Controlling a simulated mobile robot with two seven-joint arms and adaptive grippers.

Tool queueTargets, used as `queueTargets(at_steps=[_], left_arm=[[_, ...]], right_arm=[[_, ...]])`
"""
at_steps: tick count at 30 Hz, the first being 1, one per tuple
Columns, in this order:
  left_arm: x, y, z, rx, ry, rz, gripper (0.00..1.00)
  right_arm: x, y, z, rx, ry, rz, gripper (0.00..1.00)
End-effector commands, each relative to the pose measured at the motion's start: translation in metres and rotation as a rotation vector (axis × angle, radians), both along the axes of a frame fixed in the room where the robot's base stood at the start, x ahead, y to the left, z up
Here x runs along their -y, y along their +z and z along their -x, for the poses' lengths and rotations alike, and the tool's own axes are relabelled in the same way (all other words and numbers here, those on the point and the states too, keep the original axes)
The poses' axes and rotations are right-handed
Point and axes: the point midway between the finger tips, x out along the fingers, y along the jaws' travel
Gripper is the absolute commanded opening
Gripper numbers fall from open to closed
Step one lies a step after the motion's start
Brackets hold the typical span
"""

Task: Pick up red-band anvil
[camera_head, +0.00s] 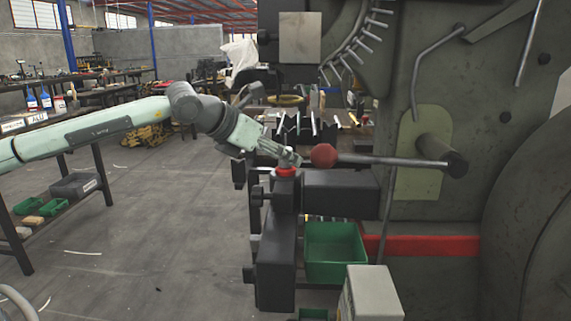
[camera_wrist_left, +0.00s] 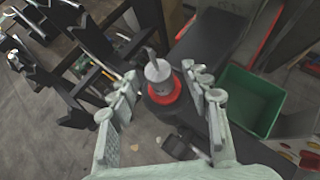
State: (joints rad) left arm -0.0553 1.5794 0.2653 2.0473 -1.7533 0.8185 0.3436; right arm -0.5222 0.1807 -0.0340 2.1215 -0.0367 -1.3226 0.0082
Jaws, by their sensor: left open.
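The red-band anvil (camera_wrist_left: 158,72) is a short grey metal piece with a red ring around its base, seated on the dark press block. In the head view its red band (camera_head: 286,171) shows on top of the block, just below my left gripper (camera_head: 287,158). In the left wrist view the open fingers of my left gripper (camera_wrist_left: 166,86) stand on either side of the anvil, with visible gaps. The fingers partly cover the anvil's upper part in the head view. My right gripper is in neither view.
A lever with a red ball knob (camera_head: 323,155) sticks out from the large press, close to the right of my left gripper. A green bin (camera_head: 336,276) sits below the block. Black forked holders (camera_wrist_left: 88,40) stand to the left in the left wrist view.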

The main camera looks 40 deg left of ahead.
Motion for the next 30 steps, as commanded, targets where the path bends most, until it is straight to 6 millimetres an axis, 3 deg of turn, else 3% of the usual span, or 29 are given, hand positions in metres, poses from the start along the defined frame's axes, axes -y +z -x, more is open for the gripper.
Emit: queueTargets(at_steps=[6,18,30], left_arm=[[0.0001,-0.0002,-0.0001,0.001,0.000,0.002,0.47],[0.0002,0.0000,0.0000,0.000,0.000,0.001,0.00],[0.0001,0.0032,-0.0003,0.003,0.000,0.001,0.00]], right_arm=[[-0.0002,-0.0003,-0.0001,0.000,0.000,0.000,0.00],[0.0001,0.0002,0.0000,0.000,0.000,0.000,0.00],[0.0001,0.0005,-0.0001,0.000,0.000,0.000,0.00]])
